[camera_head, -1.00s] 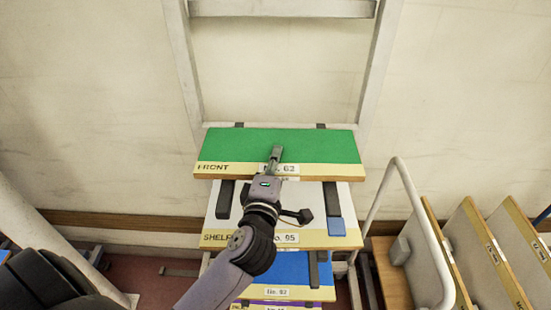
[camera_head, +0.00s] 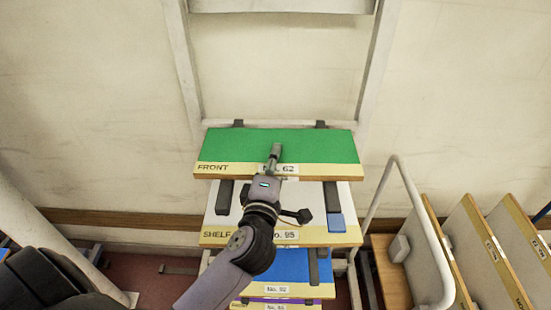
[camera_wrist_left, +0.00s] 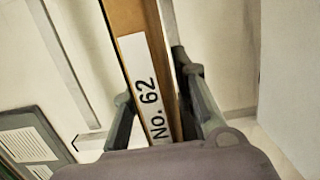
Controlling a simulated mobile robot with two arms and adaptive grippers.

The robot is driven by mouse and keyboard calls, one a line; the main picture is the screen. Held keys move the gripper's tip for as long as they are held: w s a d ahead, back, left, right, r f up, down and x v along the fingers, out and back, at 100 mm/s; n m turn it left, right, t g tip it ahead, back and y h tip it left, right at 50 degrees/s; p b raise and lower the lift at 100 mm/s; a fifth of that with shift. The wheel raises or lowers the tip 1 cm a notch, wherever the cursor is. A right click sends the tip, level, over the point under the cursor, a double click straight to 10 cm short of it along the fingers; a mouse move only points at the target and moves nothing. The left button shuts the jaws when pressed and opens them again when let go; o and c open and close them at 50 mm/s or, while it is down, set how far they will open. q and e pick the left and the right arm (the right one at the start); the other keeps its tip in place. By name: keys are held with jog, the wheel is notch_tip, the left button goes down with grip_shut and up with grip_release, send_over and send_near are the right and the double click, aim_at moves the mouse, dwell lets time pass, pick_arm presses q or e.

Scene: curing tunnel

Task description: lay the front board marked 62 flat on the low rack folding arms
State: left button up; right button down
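The front board (camera_head: 285,147) is green with a yellow front strip reading FRONT and a No. 62 label. In the head view it lies flat at the top of the low rack, with dark ends of the folding arms (camera_head: 238,123) showing behind its rear edge. My left gripper (camera_head: 274,158) is at the middle of the board's front edge, one finger above it. In the left wrist view the fingers (camera_wrist_left: 158,95) stand on both sides of the labelled edge (camera_wrist_left: 145,85) and look slightly parted from it. The lower finger is hidden in the head view. My right gripper is not in view.
Below lie a white shelf board marked 95 (camera_head: 310,237) and a blue board (camera_head: 300,291). A white rail (camera_head: 425,225) and several upright boards (camera_head: 483,250) stand at the right. A pale frame (camera_head: 183,70) rises against the wall behind.

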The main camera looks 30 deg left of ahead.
pick_arm(q)
jog(key=shift+o, duration=1.1)
jog(key=shift+f, duration=0.15)
jog(key=v, duration=1.2)
